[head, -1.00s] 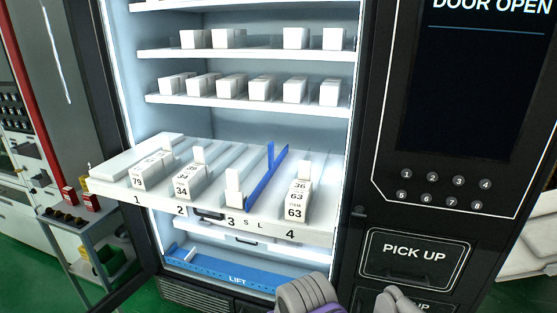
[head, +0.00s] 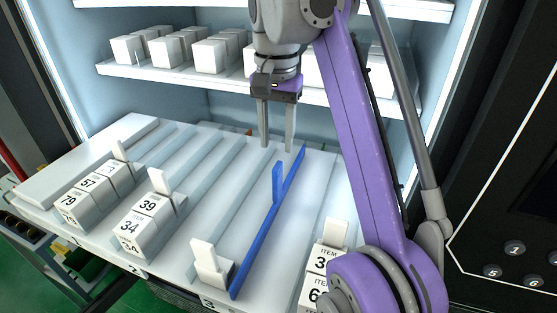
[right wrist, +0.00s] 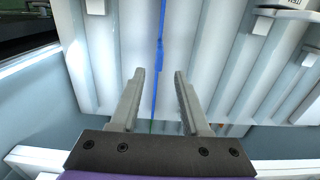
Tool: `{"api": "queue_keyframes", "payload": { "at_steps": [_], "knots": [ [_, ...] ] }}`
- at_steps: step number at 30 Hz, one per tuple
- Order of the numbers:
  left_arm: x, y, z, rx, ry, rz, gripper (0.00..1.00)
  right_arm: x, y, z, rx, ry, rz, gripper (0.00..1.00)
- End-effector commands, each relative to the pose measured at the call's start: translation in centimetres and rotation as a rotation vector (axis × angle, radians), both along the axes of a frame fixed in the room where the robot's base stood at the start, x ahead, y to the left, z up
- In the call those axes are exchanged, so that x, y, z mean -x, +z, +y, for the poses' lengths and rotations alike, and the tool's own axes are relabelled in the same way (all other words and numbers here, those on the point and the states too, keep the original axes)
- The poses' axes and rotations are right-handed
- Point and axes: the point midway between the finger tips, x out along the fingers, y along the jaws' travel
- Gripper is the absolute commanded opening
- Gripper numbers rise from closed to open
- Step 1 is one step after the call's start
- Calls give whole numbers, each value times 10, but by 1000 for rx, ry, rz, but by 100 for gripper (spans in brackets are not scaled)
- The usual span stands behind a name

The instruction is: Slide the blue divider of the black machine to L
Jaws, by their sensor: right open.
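The blue divider (head: 262,234) is a long thin strip with an upright tab. It lies front to back on the pulled-out white shelf (head: 222,160), just right of a white pusher block at lane 3. My right gripper (head: 277,149) points down over the rear of the shelf, open and empty, near the divider's far end. In the right wrist view, the divider (right wrist: 161,45) lines up with the gap between the open fingers (right wrist: 160,72). Whether the fingers straddle it or hover above is unclear. The L mark is out of view now. My left gripper is not in view.
White item boxes (head: 90,203) stand left on the shelf, with another stack (head: 145,222) beside them. More boxes at front right (head: 327,262) are partly covered by my right arm. A shelf with white boxes (head: 208,56) is above, behind the gripper. The lane left of the divider is mostly empty.

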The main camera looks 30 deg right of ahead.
Motion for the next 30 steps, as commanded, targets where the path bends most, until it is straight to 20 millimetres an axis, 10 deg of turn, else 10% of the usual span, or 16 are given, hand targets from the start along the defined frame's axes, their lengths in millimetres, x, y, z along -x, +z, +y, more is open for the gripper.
{"api": "queue_keyframes", "payload": {
  "at_steps": [19,30],
  "knots": [
    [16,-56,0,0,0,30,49,2,-91,0,0,-10,6,46],
    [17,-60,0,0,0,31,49,2,-107,0,-1,-10,5,46]
  ]
}}
